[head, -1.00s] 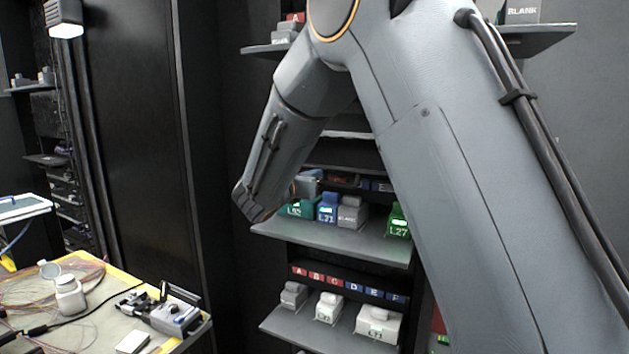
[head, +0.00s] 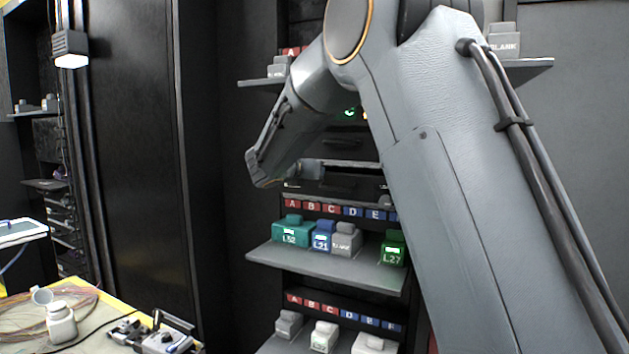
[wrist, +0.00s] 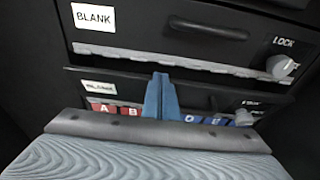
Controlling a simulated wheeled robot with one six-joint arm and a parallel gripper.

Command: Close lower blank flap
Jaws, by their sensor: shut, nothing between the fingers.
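The lower blank flap (wrist: 185,97) is a black panel with a BLANK label, a dark handle and a grey lock knob (wrist: 243,117). It lies below the upper blank flap (wrist: 150,28), which has its own label, handle and lock knob (wrist: 281,66). My gripper (wrist: 158,80) has its blue fingers pressed together with nothing between them. In the wrist view they overlap the middle of the lower flap; contact cannot be told. In the head view the lower flap (head: 340,185) is partly behind my arm, and whether it stands slightly open is unclear.
Lettered red and blue tags (head: 330,209) run below the flaps. A grey shelf (head: 320,268) under them holds teal, blue, grey and green boxes. Another shelf with boxes is lower down. A cluttered workbench (head: 95,335) stands at the left.

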